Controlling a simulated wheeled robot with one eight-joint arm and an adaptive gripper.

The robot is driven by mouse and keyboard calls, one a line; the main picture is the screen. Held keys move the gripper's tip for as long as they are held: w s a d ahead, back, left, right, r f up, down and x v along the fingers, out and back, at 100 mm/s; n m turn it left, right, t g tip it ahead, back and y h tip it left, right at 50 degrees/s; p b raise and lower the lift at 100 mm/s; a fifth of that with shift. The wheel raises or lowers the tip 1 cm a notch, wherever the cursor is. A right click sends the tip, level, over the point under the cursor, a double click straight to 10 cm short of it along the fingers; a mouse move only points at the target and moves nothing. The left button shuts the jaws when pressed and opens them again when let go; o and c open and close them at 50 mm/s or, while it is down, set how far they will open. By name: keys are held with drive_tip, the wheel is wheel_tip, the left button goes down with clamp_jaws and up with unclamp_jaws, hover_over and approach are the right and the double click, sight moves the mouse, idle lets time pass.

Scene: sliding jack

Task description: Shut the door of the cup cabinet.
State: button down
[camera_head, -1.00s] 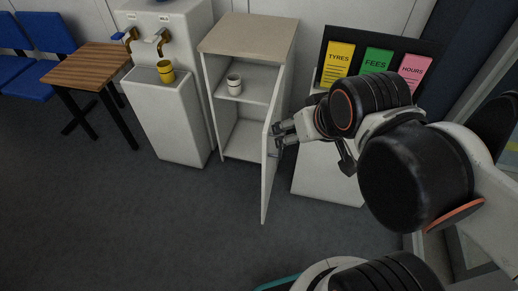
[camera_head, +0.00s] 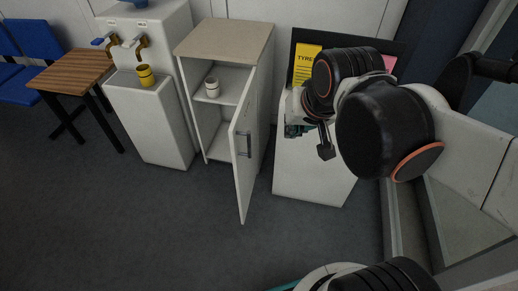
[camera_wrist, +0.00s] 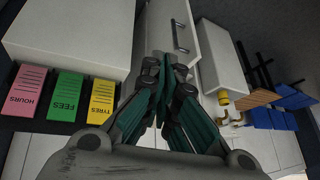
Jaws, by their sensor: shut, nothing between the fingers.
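The cup cabinet (camera_head: 223,38) is a white cabinet with a light wood top, and its door (camera_head: 245,150) stands open toward the robot, hinged on the right side. A white cup (camera_head: 212,87) stands on its inner shelf. The door's dark bar handle (camera_head: 248,144) faces right. My gripper (camera_head: 292,130) is to the right of the door, apart from it, partly hidden by my arm. In the wrist view my gripper (camera_wrist: 168,72) has its fingers together with nothing between them, and the handle (camera_wrist: 179,38) shows beyond the tips.
A white cabinet (camera_head: 310,170) with yellow, green and pink cards (camera_wrist: 68,90) stands right of the cup cabinet, close to my gripper. A water dispenser (camera_head: 150,115) with a yellow cup (camera_head: 146,76) stands left. The floor (camera_head: 150,220) in front is clear.

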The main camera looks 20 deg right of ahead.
drive_tip(key=w+d+f+m+g+y+p, duration=0.1)
drive_tip(key=w+d+f+m+g, duration=0.1)
drive_tip(key=w+f+m, duration=0.5)
drive_tip(key=w+d+f+m+g+y, duration=0.1)
drive_tip(key=w+d+f+m+g, duration=0.1)
drive_tip(key=w+f+m, duration=0.55)
drive_tip(key=w+a+f+m+b, duration=0.1)
drive_tip(key=w+a+f+b, duration=0.1)
drive_tip(key=f, duration=0.6)
drive_tip(key=w+a+f+m+g+b, duration=0.1)
drive_tip(key=w+a+f+m+b, duration=0.1)
drive_tip(key=f, duration=0.6)
drive_tip(key=shift+w+a+f+y+b, duration=0.35)
drive_tip(key=shift+w+a+b, duration=0.1)
drive_tip(key=shift+w, duration=0.65)
